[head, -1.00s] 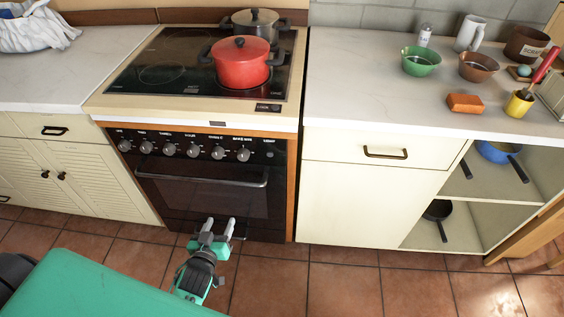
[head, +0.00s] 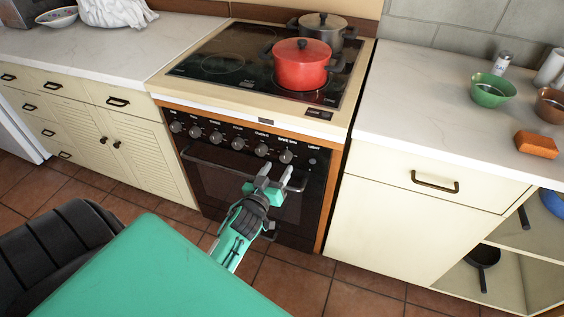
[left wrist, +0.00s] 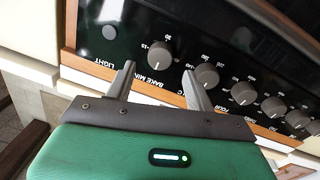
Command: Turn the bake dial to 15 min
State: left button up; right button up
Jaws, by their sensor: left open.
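The bake dial (head: 286,156) is the round knob at the right end of the knob row on the oven's black control panel, left of the small light button (head: 313,161). In the left wrist view the dial (left wrist: 160,57), marked BAKE MIN, shows large, with 15 and 30 around it; its exact setting is hard to read. My left gripper (head: 276,170) is open and empty, in front of the oven just below the dial. In the left wrist view its two fingers (left wrist: 159,71) flank the dial, apparently short of touching it. My right gripper is not in view.
Other similar knobs (left wrist: 207,76) sit in a row beside the dial. The oven door handle (head: 225,166) runs below the panel. A red pot (head: 302,66) and a dark pot (head: 323,28) stand on the stove top. Counters flank the oven.

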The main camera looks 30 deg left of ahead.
aim_at(284, 159)
pick_arm(q)
jog(key=shift+w+a, duration=0.2)
jog(key=shift+w, duration=0.8)
jog(key=shift+w+a, duration=0.15)
jog(key=shift+w, duration=0.85)
jog(key=c, duration=1)
